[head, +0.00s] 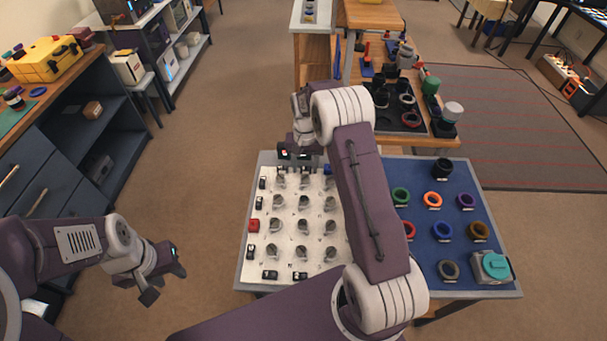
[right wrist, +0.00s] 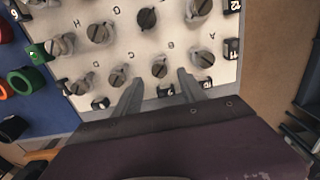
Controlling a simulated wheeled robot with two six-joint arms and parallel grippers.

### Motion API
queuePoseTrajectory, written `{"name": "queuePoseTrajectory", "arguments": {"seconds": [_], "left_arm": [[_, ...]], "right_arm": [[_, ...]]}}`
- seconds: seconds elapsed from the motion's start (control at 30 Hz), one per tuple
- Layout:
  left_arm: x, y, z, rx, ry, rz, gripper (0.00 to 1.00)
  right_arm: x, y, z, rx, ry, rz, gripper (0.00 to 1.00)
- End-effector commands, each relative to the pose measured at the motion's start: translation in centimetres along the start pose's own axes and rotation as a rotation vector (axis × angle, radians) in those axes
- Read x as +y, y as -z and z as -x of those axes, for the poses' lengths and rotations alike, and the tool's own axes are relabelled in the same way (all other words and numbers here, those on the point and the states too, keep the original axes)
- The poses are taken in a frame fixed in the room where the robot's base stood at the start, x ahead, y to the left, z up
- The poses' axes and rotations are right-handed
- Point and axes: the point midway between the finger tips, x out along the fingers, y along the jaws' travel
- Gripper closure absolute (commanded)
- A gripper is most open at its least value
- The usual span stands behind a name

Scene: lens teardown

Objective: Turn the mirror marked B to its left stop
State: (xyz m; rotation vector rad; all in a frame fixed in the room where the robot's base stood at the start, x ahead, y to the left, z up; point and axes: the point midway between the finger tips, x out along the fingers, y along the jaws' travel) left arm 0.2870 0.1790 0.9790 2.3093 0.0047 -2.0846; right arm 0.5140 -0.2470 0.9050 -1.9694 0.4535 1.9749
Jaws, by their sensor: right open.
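The white board (head: 262,200) carries rows of grey, knob-like mirrors. In the right wrist view the small letters appear upside down, and the one that looks like B stands by the mirror (right wrist: 159,68) in the row closest to my gripper. In the head view this seems to be the mirror (head: 306,181) in the far row. My right gripper (head: 296,153) is at the board's far edge. In the right wrist view its fingers (right wrist: 160,84) are open, with the B mirror just ahead of the gap. My left gripper (head: 166,284) hangs apart, left of the board, seemingly open and empty.
Neighbouring mirrors (right wrist: 118,77) and (right wrist: 205,58) stand close on both sides. Black tags line the board's edges, with a red block (head: 253,225) at its left. The blue mat (head: 415,258) with coloured rings lies right. My right arm hides part of the board.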

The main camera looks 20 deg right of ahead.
Motion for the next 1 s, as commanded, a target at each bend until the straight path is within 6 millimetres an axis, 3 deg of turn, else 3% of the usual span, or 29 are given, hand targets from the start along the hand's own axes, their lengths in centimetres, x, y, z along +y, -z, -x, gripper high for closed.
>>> {"name": "queuePoseTrajectory", "arguments": {"seconds": [0.2, 0.57, 0.73, 1.0], "left_arm": [[0.0, 0.1, 0.4, 0.0, 0.0, 0.0, 0.64], [0.0, 0.1, 0.4, 0.0, 0.0, 0.0, 0.64], [0.0, 0.1, 0.4, 0.0, 0.0, 0.0, 0.64], [0.0, 0.1, 0.5, 0.0, 0.0, 0.0, 0.64]], "right_arm": [[0.0, 0.0, -3.7, -0.002, 0.0, 0.0, 0.51], [0.0, 0.0, -4.7, 0.002, 0.001, 0.0, 0.51], [0.0, 0.0, -4.7, 0.002, 0.001, 0.0, 0.99], [0.0, 0.0, -4.6, 0.002, 0.001, 0.016, 1.0]]}}
